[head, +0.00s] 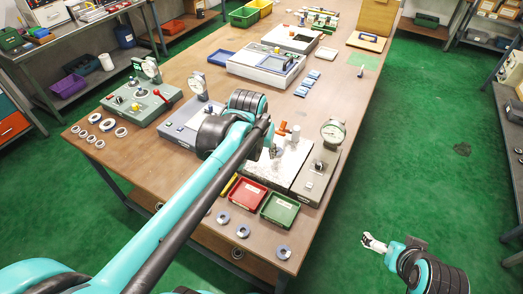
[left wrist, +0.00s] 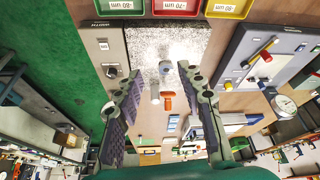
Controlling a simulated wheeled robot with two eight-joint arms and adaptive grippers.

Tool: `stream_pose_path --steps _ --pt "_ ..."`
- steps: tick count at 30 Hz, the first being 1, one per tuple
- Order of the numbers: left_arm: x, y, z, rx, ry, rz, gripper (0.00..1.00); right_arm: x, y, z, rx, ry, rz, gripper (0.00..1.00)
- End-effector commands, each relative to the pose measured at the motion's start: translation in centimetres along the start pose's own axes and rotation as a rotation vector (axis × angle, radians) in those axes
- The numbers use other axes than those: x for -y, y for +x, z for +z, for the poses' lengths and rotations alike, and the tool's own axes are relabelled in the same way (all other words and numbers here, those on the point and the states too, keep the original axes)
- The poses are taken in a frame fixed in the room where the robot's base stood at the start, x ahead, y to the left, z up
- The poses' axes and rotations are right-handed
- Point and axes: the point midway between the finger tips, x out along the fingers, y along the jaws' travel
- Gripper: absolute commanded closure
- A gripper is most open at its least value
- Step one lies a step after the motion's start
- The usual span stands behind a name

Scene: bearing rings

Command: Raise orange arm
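The orange arm (head: 283,127) is a small lever on the device at the speckled plate (head: 293,158). In the left wrist view the orange arm (left wrist: 168,102) shows beside a grey metal post (left wrist: 165,70), between my fingers and apart from both. My left gripper (head: 266,138) is over the plate in the head view, its fingers largely hidden by my arm. In the left wrist view my left gripper (left wrist: 165,100) is open, with nothing between the pads touching them. My right gripper (head: 373,243) is over the green floor, right of the table, too small to tell its state.
A dial gauge (head: 333,132) stands on a grey box right of the plate. Red (head: 250,193) and green (head: 280,208) trays sit at its front, with several rings (head: 223,217) near the table edge. Another gauge device (head: 140,98) is at the left.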

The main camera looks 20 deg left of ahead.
Motion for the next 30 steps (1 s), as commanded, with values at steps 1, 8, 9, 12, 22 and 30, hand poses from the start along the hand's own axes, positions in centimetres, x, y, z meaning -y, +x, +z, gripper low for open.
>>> stream_pose_path --steps 1,8,9,12,22,30 --pt "0.0 0.0 0.0 0.0 0.0 0.0 0.67 0.0 0.0 0.0 0.0 0.0 0.0 0.0" --pt "-0.3 2.6 -0.9 -0.041 -0.236 0.049 1.0 0.0 0.1 0.1 0.0 0.0 0.0 0.0" --pt "-0.4 3.7 -1.3 -0.057 -0.341 0.072 1.0 0.0 0.1 0.1 0.0 0.0 0.0 0.0" --pt "-0.6 6.7 -2.2 -0.096 -0.664 0.155 1.0 0.0 0.2 0.1 0.0 0.0 0.0 0.0" --pt "0.4 13.5 -3.6 -0.084 -1.81 0.542 1.0 0.0 0.4 0.3 0.0 0.0 0.0 0.0" --pt "2.3 15.1 -3.1 0.105 -2.549 0.89 1.0 0.0 0.5 0.4 0.0 0.0 0.0 0.0"
